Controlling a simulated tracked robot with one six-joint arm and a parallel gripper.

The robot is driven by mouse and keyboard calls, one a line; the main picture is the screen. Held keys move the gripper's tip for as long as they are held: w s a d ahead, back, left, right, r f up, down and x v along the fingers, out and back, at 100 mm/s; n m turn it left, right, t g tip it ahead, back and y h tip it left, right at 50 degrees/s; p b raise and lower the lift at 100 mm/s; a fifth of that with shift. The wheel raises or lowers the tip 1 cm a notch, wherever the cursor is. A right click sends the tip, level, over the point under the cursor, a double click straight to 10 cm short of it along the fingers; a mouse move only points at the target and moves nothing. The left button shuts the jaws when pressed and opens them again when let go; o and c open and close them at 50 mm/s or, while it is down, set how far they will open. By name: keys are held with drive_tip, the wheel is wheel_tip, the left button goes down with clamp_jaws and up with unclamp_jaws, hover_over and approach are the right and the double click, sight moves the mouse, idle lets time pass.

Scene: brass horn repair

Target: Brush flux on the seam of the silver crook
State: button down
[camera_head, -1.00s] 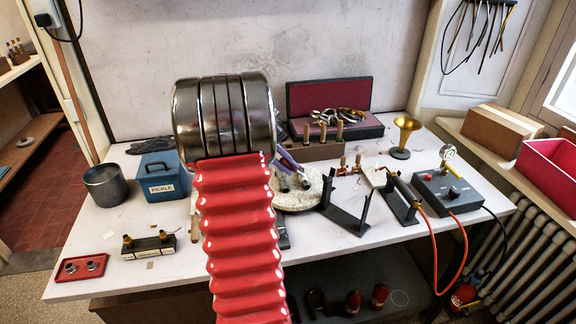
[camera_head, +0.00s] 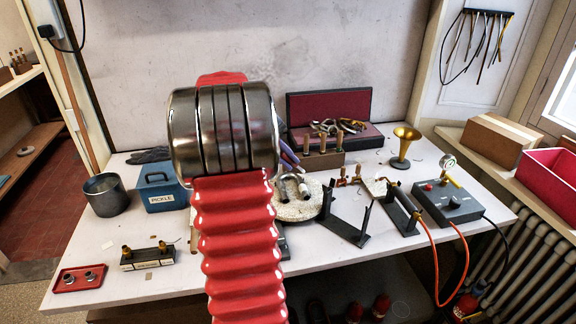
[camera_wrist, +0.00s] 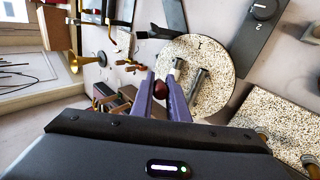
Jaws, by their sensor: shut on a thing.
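The silver crook (camera_head: 294,187), a bent tube, lies on a round speckled disc (camera_head: 300,209) right of my arm. In the wrist view its tube ends (camera_wrist: 197,84) show on the disc (camera_wrist: 225,62). My gripper (camera_wrist: 162,80) has purple fingers, shut on a small dark red thing (camera_wrist: 160,89). Most of the held thing is hidden, so I cannot tell whether it is a brush. In the head view only part of my gripper (camera_head: 289,152) shows past my arm, behind the crook. I cannot make out the seam.
A black stand (camera_head: 345,220) and a torch holder (camera_head: 402,208) with an orange hose stand right of the disc. A brass bell (camera_head: 403,145) and an open red-lined case (camera_head: 330,112) are behind. A blue box (camera_head: 160,188) and metal pot (camera_head: 106,194) stand left. The front left table is partly clear.

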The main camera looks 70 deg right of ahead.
drive_tip(key=shift+r, duration=1.5)
drive_tip(key=shift+w, duration=0.15)
